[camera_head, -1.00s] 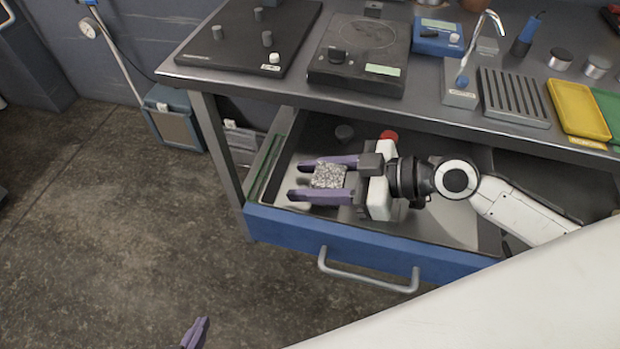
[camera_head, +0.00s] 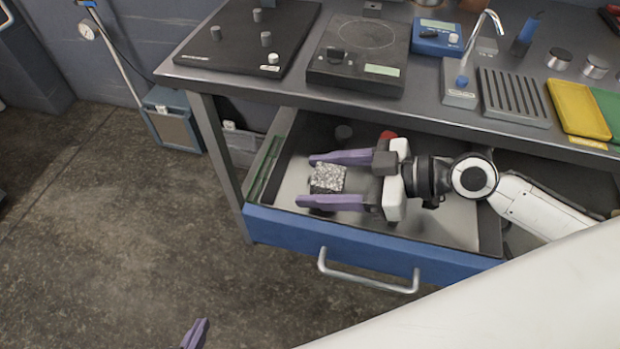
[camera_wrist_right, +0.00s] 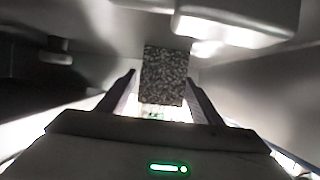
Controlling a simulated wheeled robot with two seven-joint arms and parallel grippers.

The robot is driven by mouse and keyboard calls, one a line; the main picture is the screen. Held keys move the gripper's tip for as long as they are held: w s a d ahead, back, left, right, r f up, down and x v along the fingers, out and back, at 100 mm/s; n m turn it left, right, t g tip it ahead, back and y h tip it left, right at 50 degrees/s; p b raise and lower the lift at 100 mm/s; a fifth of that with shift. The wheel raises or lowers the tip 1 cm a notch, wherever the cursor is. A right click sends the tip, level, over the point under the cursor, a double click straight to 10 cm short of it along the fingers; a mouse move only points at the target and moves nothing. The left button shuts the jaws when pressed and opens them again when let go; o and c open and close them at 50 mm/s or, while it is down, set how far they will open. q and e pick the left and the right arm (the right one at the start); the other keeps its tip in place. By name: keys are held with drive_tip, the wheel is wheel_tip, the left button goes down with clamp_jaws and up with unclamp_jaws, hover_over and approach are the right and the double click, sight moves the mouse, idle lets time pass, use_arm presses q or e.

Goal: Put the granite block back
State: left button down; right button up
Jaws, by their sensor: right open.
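The granite block (camera_head: 329,177) is a speckled grey block in the left part of the open drawer (camera_head: 440,222). My right gripper (camera_head: 312,181) is open, with one purple finger on each side of the block. Gaps show between the fingers and the block. In the right wrist view, the block (camera_wrist_right: 165,75) stands between and beyond the two fingertips. My left gripper (camera_head: 195,333) shows only as a purple fingertip at the bottom edge, over the floor; its opening cannot be told.
A red object (camera_head: 388,135) and a small grey cylinder (camera_head: 343,132) are in the drawer behind my right gripper. The drawer handle (camera_head: 368,272) sticks out in front.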

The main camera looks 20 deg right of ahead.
sight(343, 178)
drive_tip(key=v, duration=0.3)
drive_tip(key=shift+s+d+b, duration=0.3)
drive_tip(key=shift+d, duration=0.05)
drive_tip(key=shift+s+d+r, duration=0.35)
drive_tip(key=shift+d, duration=0.1)
drive_tip(key=shift+r, duration=0.15)
